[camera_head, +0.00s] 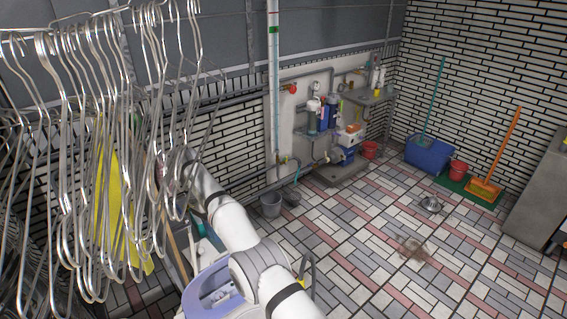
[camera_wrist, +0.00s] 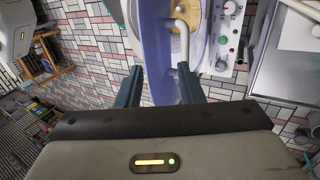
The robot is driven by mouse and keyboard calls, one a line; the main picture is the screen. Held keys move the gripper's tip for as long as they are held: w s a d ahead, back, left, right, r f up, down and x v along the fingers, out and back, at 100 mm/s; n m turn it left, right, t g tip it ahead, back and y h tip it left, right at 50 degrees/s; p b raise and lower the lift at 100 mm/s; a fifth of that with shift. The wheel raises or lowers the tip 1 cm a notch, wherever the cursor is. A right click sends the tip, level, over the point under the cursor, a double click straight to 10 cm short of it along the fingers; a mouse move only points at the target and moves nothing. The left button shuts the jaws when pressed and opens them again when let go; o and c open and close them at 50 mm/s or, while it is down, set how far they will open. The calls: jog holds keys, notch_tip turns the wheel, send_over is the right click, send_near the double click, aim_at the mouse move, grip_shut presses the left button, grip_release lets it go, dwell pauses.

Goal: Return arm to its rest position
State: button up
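My white arm (camera_head: 240,235) reaches from the bottom of the head view up and left toward the hanging wire hangers (camera_head: 110,160). My gripper's end is hidden behind the hangers there. In the wrist view my gripper (camera_wrist: 158,76) shows two dark fingers standing apart with nothing held between them. It is over a purple basin (camera_wrist: 157,50) that lies beyond the fingertips. No hanger shows in the wrist view.
The same purple basin (camera_head: 205,292) stands below my arm. A white control panel (camera_wrist: 224,38) with knobs is beside it. A grey bucket (camera_head: 270,205), a blue bin (camera_head: 428,155) and an orange broom (camera_head: 488,185) stand farther off. The tiled floor at right is mostly clear.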

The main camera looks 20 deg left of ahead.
jog(key=w+d+r+n+y+b, duration=0.1)
jog(key=w+d+r, duration=0.3)
jog(key=d+r, duration=0.3)
jog(key=w+d+r+t+y+b, duration=0.1)
jog(key=w+d+r, duration=0.3)
jog(key=d, duration=0.4)
jog(key=w+d+r+n+y+b, duration=0.1)
jog(key=w+d+r+b, duration=0.1)
jog(key=w+d+r, duration=0.35)
jog(key=s+d+r+n+t+y+b, duration=0.1)
jog(key=s+d, duration=0.3)
jog(key=d, duration=0.5)
jog(key=s+d+n+t+b, duration=0.1)
jog(key=s+d, duration=0.4)
jog(key=d, duration=0.4)
jog(key=s+d+r+t+y+b, duration=0.1)
jog(key=s+d, duration=0.3)
jog(key=d, duration=0.5)
jog(key=s+d+f+n+t, duration=0.1)
jog(key=s+d+f, duration=0.3)
jog(key=s, duration=0.3)
jog(key=s+d+f+n+t+b, duration=0.1)
jog(key=s+d+f, duration=0.3)
jog(key=s, duration=0.3)
jog(key=shift+s+d+f, duration=0.2)
jog(key=shift+d+f, duration=0.1)
jog(key=shift+d, duration=0.35)
